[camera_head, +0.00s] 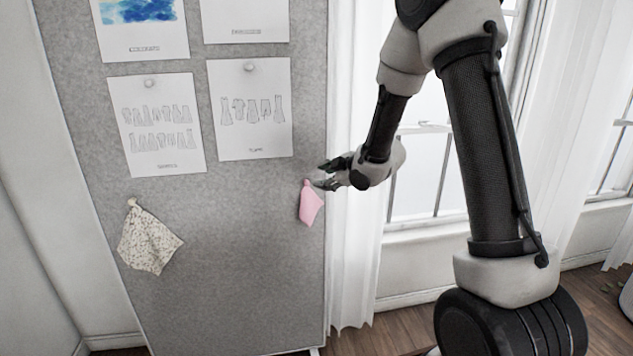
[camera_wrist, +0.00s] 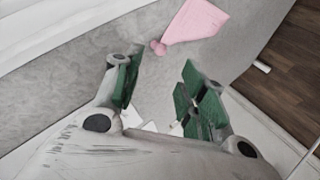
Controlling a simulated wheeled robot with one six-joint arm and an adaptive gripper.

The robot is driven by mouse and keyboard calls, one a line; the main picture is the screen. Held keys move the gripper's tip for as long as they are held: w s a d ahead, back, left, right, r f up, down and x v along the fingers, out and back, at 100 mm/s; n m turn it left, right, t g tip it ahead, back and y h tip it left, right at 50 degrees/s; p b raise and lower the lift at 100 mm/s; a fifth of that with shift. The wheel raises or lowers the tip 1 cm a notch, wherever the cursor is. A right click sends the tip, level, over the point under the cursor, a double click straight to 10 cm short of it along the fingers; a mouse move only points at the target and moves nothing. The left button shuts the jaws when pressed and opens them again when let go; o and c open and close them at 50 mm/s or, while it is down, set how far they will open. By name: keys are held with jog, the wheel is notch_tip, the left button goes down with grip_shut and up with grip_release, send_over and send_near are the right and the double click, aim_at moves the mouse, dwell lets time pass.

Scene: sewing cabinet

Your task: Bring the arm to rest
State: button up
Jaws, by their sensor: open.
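My gripper (camera_head: 325,175) is at the right edge of the grey pinboard in the head view, beside the top of a pink cloth (camera_head: 311,205). In the wrist view my gripper (camera_wrist: 160,85) shows its two green-padded fingers spread apart with nothing between them. The pink cloth (camera_wrist: 197,20) hangs from a pink pin (camera_wrist: 158,47) on the board, just beyond the fingertips. Whether a fingertip touches the pin is hard to tell. My arm reaches in from the upper right, bent at the elbow.
The pinboard (camera_head: 230,260) carries several paper sheets (camera_head: 157,125) and a patterned cloth (camera_head: 149,242) at the lower left. A white curtain (camera_head: 355,250) and a window (camera_head: 425,180) stand behind my arm. Wooden floor (camera_head: 400,325) shows below.

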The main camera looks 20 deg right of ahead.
jog(key=s+d+f+m+g+h, duration=0.2)
jog(key=s+d+m+g+h, duration=0.15)
jog(key=s+d, duration=0.35)
jog(key=s+d+f+m+g+h, duration=0.25)
jog(key=s+d+m, duration=0.25)
jog(key=s, duration=0.4)
jog(key=s+r+m, duration=0.3)
jog(key=s+r, duration=0.6)
jog(key=s, duration=0.3)
jog(key=s+a+r+m+y, duration=0.1)
jog(key=s+r+m, duration=0.3)
jog(key=s+r, duration=0.4)
jog(key=s, duration=0.5)
jog(key=shift+a+r+g, duration=0.3)
jog(key=shift+r, duration=0.1)
